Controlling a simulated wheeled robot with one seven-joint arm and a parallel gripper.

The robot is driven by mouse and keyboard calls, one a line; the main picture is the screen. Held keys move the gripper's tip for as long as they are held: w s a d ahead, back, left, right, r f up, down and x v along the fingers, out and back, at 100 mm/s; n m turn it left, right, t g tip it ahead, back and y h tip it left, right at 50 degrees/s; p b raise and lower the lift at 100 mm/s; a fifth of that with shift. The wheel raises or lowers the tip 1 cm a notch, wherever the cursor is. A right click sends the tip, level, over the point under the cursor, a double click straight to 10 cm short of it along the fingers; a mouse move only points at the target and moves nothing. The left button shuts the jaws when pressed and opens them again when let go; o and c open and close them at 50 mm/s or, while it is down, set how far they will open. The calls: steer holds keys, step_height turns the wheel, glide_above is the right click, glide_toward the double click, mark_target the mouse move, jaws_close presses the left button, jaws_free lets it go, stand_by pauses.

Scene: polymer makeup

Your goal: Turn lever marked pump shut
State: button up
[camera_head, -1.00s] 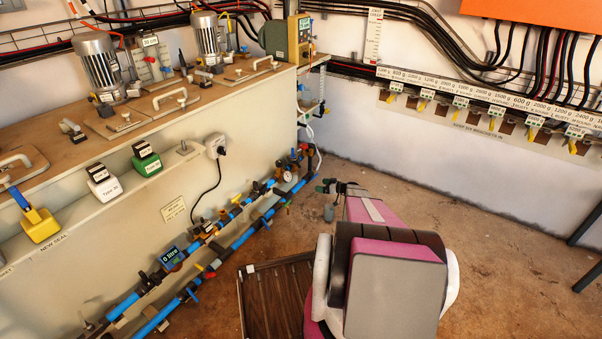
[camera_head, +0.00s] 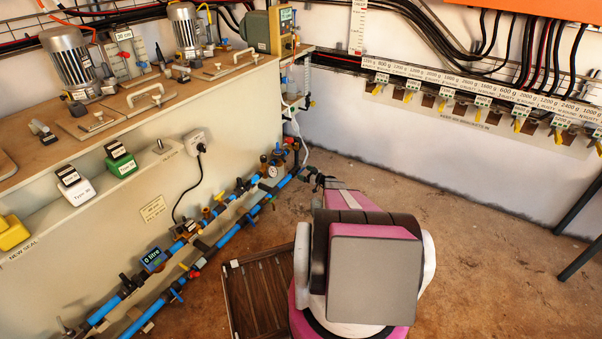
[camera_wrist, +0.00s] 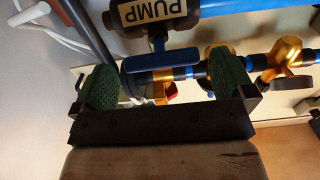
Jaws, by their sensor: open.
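The label reading PUMP (camera_wrist: 160,10) is at the top of the wrist view, on a dark valve body. Below it is the pump lever (camera_wrist: 150,63), a grey-blue bar lying roughly crosswise in the picture. My gripper (camera_wrist: 165,84) is open, with one green-padded finger on each side of the lever in the picture. Nothing is held between the fingers. I cannot tell whether either finger touches the lever. In the head view my gripper (camera_head: 316,180) is small, near the far end of the blue pipes, and the lever cannot be made out there.
Brass valves (camera_wrist: 272,62) and a red-handled fitting (camera_wrist: 162,92) sit close by on the pipework. Blue pipes (camera_head: 230,232) run along the foot of the bench (camera_head: 235,115). A brown slatted panel (camera_head: 258,295) is beside my base. Open floor (camera_head: 480,260) lies to the right.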

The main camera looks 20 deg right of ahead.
mark_target(301, 170)
steer(key=shift+x, duration=1.5)
steer(key=c, duration=0.7)
steer(key=shift+c, duration=0.2)
